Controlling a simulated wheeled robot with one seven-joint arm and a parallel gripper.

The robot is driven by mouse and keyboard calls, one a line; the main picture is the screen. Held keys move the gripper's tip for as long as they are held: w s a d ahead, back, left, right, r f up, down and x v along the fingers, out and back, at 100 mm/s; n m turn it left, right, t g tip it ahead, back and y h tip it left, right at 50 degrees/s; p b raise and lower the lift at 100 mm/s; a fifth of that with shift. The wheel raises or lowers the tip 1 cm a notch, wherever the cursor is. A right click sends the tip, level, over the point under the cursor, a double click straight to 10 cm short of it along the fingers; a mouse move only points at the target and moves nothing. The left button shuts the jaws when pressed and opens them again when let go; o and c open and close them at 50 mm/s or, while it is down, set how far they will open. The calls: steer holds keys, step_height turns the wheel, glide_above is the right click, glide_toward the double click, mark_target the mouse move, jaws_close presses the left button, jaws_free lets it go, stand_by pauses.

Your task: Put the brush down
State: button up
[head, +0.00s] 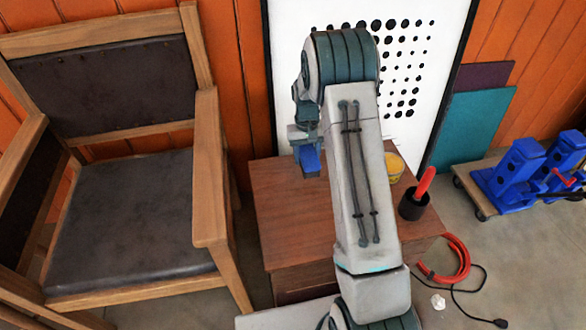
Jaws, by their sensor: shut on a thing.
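My gripper (305,138) is at the left of my raised arm, above the back left part of the brown wooden cabinet (285,215). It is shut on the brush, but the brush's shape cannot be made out. A small blue block-like part shows just below the gripper; I cannot tell if it belongs to the gripper or the brush. My arm hides part of the cabinet top.
A black pot (413,208) with a red handle (425,182) and a yellow tub (394,166) stand at the cabinet's right. A wooden armchair (209,165) is at left. Blue presses (518,168) sit on a trolley at right. A red hose coil (458,262) and black cable lie on the floor.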

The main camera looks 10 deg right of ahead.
mark_target(293, 173)
steer(key=w+a+f, duration=0.1)
steer(key=a, duration=0.1)
steer(key=w+a+f+b, duration=0.1)
steer(key=w+f, duration=0.1)
steer(key=shift+w+a, duration=0.1)
steer(key=shift+a, duration=0.3)
steer(key=shift+f+b, duration=0.75)
steer(key=shift+f, duration=1.25)
steer(key=shift+f, duration=0.1)
steer(key=o, duration=0.9)
steer(key=shift+o, duration=0.2)
